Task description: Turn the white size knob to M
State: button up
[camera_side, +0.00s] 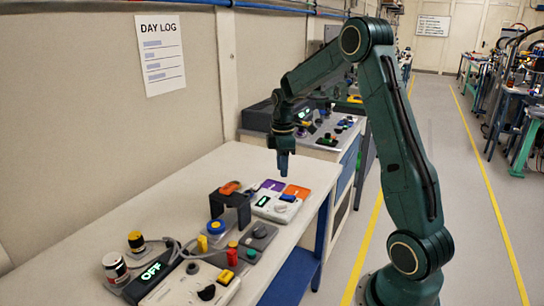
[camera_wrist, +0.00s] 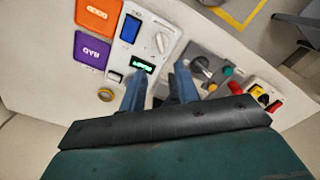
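In the wrist view, a white knob (camera_wrist: 162,42) stands on a white panel (camera_wrist: 171,23), beside a blue rectangle. I cannot read any size letters around it. A small display (camera_wrist: 142,64) with green characters, too small to read surely, sits on the same panel. My gripper (camera_wrist: 156,82) is open and empty, its two blue fingers apart just below the panel's near edge in the picture. In the side view my gripper (camera_side: 283,168) hangs above the bench behind the white panel (camera_side: 265,211), touching nothing that I can see. The knob is not distinct there.
Orange (camera_wrist: 97,18) and purple (camera_wrist: 92,50) pads lie left of the panel. A grey box with a dark knob (camera_wrist: 201,67) stands to its right.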

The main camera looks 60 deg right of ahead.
aim_at(281, 204)
notch_tip(281, 204, down, 13)
jog(key=shift+r, duration=0.2)
dwell(0.4)
grip_shut()
